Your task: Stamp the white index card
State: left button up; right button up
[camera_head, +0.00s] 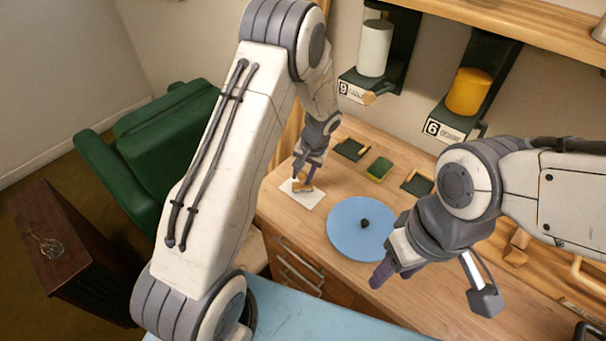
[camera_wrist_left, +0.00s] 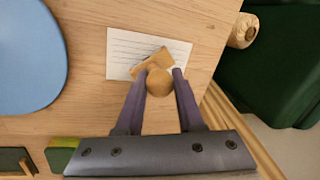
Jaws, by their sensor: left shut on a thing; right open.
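The white index card (camera_head: 312,199) lies on the wooden table near its left edge; its ruled lines show in the left wrist view (camera_wrist_left: 122,45). My left gripper (camera_head: 303,176) is shut on a wooden stamp (camera_head: 301,188), with its fingers pointing down over the card. In the left wrist view the stamp's round knob (camera_wrist_left: 159,82) sits between the fingertips (camera_wrist_left: 160,80), and its base overlaps the card. I cannot tell whether the base touches the paper. My right gripper (camera_head: 389,268) is open and empty above the table, right of the card.
A blue round disc (camera_head: 350,240) with a dark knob lies right of the card. A green pad (camera_head: 379,169) and dark trays (camera_head: 417,184) lie behind it. White (camera_head: 374,50) and yellow (camera_head: 468,92) containers hang on the wall. A green armchair (camera_head: 165,135) stands left.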

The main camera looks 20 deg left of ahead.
pick_arm(q)
jog(key=shift+s+f+b, duration=0.1)
jog(key=shift+f+b, duration=0.55)
dwell(1.9)
jog(key=shift+r, duration=0.1)
jog(key=shift+a+p+v, duration=0.25)
jog(key=shift+p+v, duration=0.6)
jog(key=shift+v, duration=0.3)
jog(key=shift+a+p+v, duration=0.25)
jog(key=shift+p+v, duration=0.55)
jog(key=shift+v, duration=0.35)
jog(key=shift+a+p+v, duration=0.3)
jog(key=shift+p+v, duration=0.55)
jog(key=shift+v, duration=0.3)
jog(key=shift+r, duration=0.15)
